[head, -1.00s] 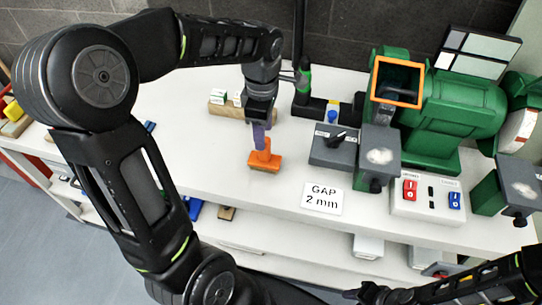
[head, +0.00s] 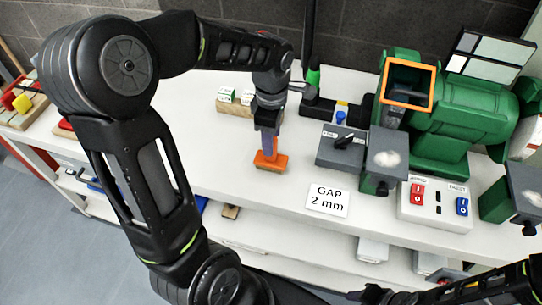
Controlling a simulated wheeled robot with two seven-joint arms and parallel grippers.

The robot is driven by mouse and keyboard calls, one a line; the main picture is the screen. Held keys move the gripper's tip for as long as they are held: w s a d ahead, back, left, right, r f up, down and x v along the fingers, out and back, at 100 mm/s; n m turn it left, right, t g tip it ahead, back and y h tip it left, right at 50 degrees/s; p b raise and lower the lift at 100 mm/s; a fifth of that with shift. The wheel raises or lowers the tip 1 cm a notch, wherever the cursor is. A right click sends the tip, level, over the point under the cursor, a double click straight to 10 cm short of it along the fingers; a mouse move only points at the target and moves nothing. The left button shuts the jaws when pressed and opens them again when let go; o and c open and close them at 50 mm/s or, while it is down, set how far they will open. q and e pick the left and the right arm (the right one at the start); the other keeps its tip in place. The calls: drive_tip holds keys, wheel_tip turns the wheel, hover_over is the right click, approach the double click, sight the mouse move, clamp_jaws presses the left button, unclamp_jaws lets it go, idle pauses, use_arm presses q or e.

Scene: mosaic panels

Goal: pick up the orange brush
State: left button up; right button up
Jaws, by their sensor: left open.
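The orange brush (head: 270,162) stands on the white bench top, its wide base down and its handle up. My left gripper (head: 268,138) is directly above it, pointing down, with its jaws open at the top of the handle. Part of the handle is hidden by the fingers, and I cannot tell whether they touch it. My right gripper (head: 372,294) is low at the bottom edge, dark and small, away from the brush; its jaws are unclear.
A "GAP 2 mm" card (head: 328,200) lies right of the brush. A grey switch box (head: 341,147), a green machine (head: 450,120) and a red-and-blue button box (head: 437,204) stand further right. A wooden block with white cards (head: 236,104) is behind. Bench left of the brush is clear.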

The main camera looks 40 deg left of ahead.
use_arm(q)
drive_tip(key=shift+f, duration=0.1)
drive_tip(key=f, duration=0.2)
drive_tip(key=f+p, duration=0.1)
drive_tip(key=f, duration=0.2)
drive_tip(key=shift+w+a, duration=0.15)
drive_tip(key=shift+a, duration=0.05)
drive_tip(key=shift+c, duration=0.6)
clamp_jaws()
